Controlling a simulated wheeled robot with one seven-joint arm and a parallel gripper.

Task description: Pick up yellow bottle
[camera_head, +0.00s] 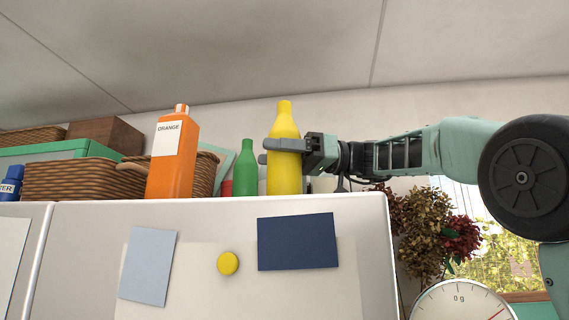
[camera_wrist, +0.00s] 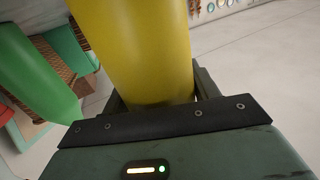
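The yellow bottle (camera_head: 284,178) stands upright on top of the white cabinet, near its right end. My gripper (camera_head: 274,151) reaches it from the right at about mid-height, with one finger across its front and another fingertip showing past its left side. In the wrist view the yellow bottle (camera_wrist: 140,45) fills the space between the fingers of my gripper (camera_wrist: 160,92). The fingers lie close along both sides; whether they press on it I cannot tell. The bottle's base looks level with its neighbour's.
A green bottle (camera_head: 245,172) stands just left of the yellow one. An orange bottle (camera_head: 171,175) stands further left, before wicker baskets (camera_head: 75,180). The cabinet's white front (camera_head: 200,300) lies below. Dried flowers (camera_head: 430,225) and a dial scale (camera_head: 458,302) are at the right.

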